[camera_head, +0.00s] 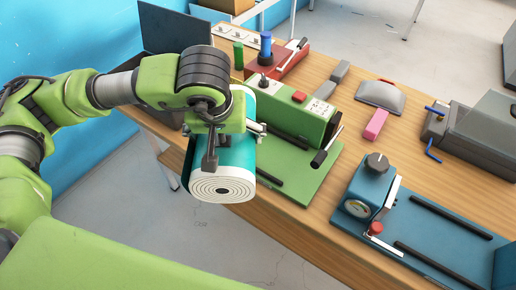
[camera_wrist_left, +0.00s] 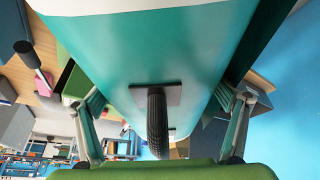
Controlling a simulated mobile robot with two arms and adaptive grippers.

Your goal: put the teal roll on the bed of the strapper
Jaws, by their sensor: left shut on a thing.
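The teal roll (camera_head: 238,156) hangs in my left gripper (camera_head: 224,128), its white ringed end facing the camera. It is just off the table's front edge, left of the green machine. In the left wrist view the teal roll (camera_wrist_left: 120,50) fills the top, with a dark strap handle under it. My left gripper's fingers (camera_wrist_left: 162,112) lie along both its sides, shut on it. Two machines have flat beds with dark rails: the green one (camera_head: 300,178) close to the roll, and the blue one (camera_head: 440,235) with a gauge, at the right. I cannot tell which is the strapper. My right gripper is not in view.
The wooden table (camera_head: 335,205) carries a pink block (camera_head: 376,124), a grey domed device (camera_head: 380,96), a dark grey machine (camera_head: 475,130) with blue handles, and a red device (camera_head: 278,68). A dark panel (camera_head: 175,28) stands behind my arm. A bare wood strip separates the two beds.

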